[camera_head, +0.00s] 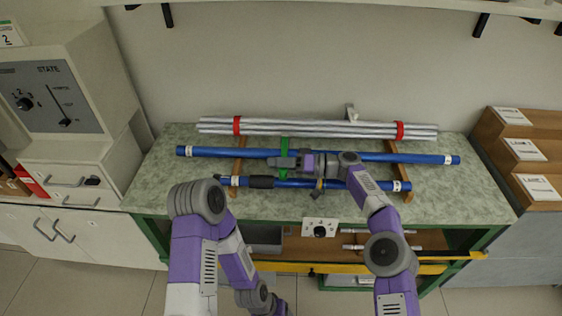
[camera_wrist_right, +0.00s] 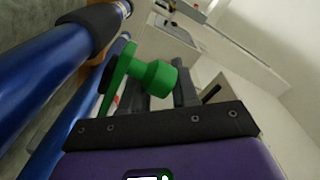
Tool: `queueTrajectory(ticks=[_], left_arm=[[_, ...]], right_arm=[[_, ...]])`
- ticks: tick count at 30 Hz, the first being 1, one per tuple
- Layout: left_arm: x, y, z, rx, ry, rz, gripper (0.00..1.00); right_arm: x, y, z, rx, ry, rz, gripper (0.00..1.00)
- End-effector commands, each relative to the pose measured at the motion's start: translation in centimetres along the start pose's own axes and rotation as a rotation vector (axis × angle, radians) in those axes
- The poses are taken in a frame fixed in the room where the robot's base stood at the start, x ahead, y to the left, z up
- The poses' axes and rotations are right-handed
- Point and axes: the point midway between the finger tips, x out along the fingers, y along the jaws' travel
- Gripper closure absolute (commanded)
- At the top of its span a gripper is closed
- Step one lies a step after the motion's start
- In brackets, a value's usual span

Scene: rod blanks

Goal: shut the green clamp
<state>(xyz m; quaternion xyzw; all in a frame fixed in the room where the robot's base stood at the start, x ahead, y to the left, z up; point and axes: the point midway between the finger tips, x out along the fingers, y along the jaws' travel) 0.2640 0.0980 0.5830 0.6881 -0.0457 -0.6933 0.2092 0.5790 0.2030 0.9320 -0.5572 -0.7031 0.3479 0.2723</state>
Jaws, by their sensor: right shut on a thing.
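The green clamp (camera_head: 284,146) is at the left-centre of the bench, across the two blue rods. In the right wrist view its green arm with a round knob (camera_wrist_right: 152,76) stands close beside the blue rods. My right gripper (camera_head: 279,162) reaches in from the right over the clamp, pointing left. In the right wrist view its dark fingers (camera_wrist_right: 160,92) are shut on the green knob. The gripper partly hides the clamp in the head view, so I cannot tell how far it is closed. My left arm shows at lower left, but its gripper is out of view.
Blue rods (camera_head: 225,152) lie on wooden supports on the green-topped bench (camera_head: 470,200). Silver rods with red bands (camera_head: 320,127) lie behind them. A cabinet with a STATE panel (camera_head: 48,97) stands left, and labelled wooden bins (camera_head: 520,150) right. A shelf overhangs the back.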

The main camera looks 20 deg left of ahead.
Motion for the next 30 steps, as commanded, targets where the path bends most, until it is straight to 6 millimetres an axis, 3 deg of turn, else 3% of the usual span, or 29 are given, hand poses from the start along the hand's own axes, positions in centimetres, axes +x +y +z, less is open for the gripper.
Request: queueTrajectory(ticks=[1,11,12,16,30], left_arm=[[-0.01,0.0,0.01,0.0,0.0,0.0,0.34],[-0.02,0.0,0.01,0.0,0.0,0.0,0.34],[-0.02,-0.01,0.01,0.0,0.0,0.0,0.34],[-0.02,0.0,0.02,0.0,0.0,0.0,0.34],[0.0,0.0,0.0,0.0,0.0,0.0,0.34]], right_arm=[[0.64,-0.8,0.6,0.006,-0.029,-0.032,1.0],[0.66,-0.82,0.6,0.006,-0.03,-0.032,1.0],[0.65,-0.82,0.6,0.006,-0.03,-0.033,0.66],[0.64,-0.79,0.63,0.006,-0.03,-0.033,0.46],[0.56,-0.64,0.68,0.006,-0.029,-0.031,0.46]])
